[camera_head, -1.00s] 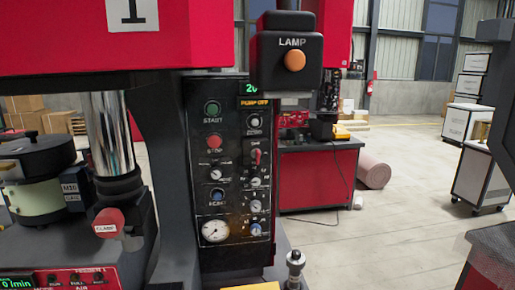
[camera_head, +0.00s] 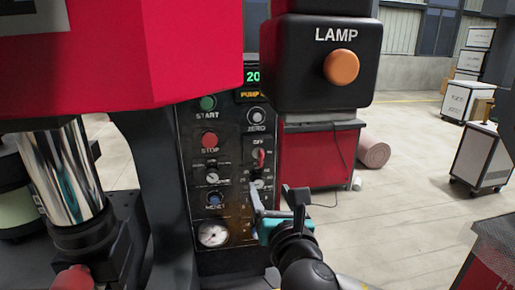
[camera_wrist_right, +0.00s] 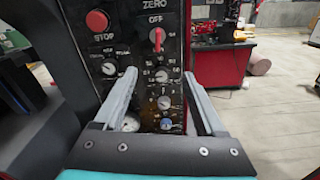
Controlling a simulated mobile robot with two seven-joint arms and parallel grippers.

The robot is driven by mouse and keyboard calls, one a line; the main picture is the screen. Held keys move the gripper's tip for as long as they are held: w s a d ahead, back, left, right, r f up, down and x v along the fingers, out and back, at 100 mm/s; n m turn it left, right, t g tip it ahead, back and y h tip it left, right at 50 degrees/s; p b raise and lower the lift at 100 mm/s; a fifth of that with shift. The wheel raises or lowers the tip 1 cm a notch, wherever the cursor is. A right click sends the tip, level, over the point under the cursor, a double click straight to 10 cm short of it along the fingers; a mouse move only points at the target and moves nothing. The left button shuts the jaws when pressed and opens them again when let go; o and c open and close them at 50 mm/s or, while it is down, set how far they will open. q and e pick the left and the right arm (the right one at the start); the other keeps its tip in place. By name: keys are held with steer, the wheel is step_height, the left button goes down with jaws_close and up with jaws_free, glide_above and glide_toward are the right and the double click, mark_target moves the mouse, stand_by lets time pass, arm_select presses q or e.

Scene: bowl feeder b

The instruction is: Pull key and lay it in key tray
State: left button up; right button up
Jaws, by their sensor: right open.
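The dark control panel (camera_head: 225,175) stands ahead with several knobs and buttons. A red lever-like piece under OFF (camera_head: 262,159) sticks out of it, and it also shows in the right wrist view (camera_wrist_right: 157,38); I cannot tell for sure whether it is the key. My right gripper (camera_head: 279,191) is open in front of the panel's lower right. In the right wrist view its fingers (camera_wrist_right: 160,75) stand apart, empty, below the red piece, with small dials seen between them. I cannot make out a key tray. My left gripper is not in view.
The black LAMP box (camera_head: 319,62) with an orange button hangs close above my right gripper. A shiny column (camera_head: 62,170) and red housing (camera_head: 95,85) are at left. Open floor (camera_head: 410,190) lies to the right, with white carts (camera_head: 481,160) beyond.

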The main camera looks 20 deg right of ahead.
mark_target(262, 161)
step_height(262, 161, up, 2)
steer(key=shift+w+r+n+t, duration=0.15)
steer(key=shift+n+t, duration=0.15)
steer(key=shift+n, duration=0.4)
steer(key=b+x, duration=0.1)
steer(key=x, duration=0.4)
steer(key=p+x, duration=0.1)
steer(key=x, duration=0.2)
steer(key=shift+r, duration=0.1)
steer(key=shift+w+d, duration=0.15)
steer(key=shift+w, duration=0.35)
steer(key=shift+p, duration=0.5)
